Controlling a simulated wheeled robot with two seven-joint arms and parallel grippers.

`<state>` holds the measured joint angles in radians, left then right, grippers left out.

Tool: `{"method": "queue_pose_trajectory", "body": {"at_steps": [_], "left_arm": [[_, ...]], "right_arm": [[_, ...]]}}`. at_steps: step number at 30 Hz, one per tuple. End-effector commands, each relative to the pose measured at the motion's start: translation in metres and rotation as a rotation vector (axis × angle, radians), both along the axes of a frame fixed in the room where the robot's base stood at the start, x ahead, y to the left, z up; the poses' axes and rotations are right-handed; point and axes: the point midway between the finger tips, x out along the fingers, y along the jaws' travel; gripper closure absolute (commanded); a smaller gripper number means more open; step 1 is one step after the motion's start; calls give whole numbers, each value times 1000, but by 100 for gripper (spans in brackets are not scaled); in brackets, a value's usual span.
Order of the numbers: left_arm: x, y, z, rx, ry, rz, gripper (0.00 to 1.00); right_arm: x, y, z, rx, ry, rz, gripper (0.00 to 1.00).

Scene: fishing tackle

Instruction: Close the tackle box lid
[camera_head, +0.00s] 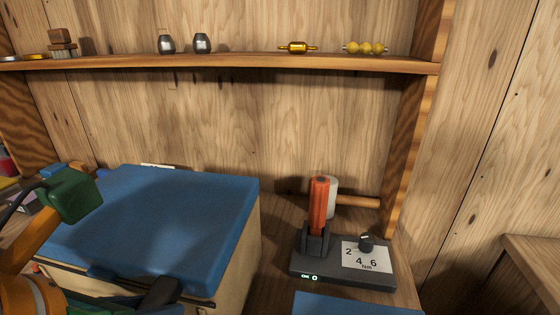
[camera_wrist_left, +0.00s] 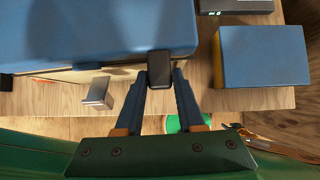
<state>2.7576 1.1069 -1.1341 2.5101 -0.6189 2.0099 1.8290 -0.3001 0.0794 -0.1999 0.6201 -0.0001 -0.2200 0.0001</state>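The tackle box (camera_head: 245,262) has pale beige walls. Its blue lid (camera_head: 160,210) lies down over the top, nearly flat; I cannot tell whether it is fully seated. In the left wrist view the lid (camera_wrist_left: 100,30) fills the upper left. A dark latch (camera_wrist_left: 160,68) is at its front edge, and a second, greyish latch (camera_wrist_left: 98,92) sticks out to the left. My left gripper (camera_wrist_left: 160,76) is open, its two blue fingers on either side of the dark latch; contact is unclear. In the head view its arm covers the box's front left. My right gripper is not in view.
Right of the box stands a dark device (camera_head: 340,275) with an orange-red handle (camera_head: 319,203) and a numbered dial plate. A mallet (camera_head: 350,200) lies behind it. A blue block (camera_wrist_left: 265,55) is right of the box. A shelf (camera_head: 230,61) with small tackle runs above.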

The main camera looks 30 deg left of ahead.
Motion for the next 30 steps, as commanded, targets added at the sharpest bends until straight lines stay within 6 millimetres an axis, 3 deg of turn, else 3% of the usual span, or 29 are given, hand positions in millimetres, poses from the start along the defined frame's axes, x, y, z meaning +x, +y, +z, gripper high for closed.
{"method": "queue_pose_trajectory", "body": {"at_steps": [1,4,5,13,24,30], "left_arm": [[0,0,1,0,0,0,46],[0,0,1,0,0,0,19],[0,0,1,0,0,0,15],[0,0,2,0,-1,0,15],[-27,-7,45,8,-2,-2,15],[-39,-9,58,13,-4,0,15]], "right_arm": [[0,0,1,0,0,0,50],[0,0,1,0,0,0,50],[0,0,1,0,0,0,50],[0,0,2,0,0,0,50],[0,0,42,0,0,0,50],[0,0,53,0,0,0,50]]}}
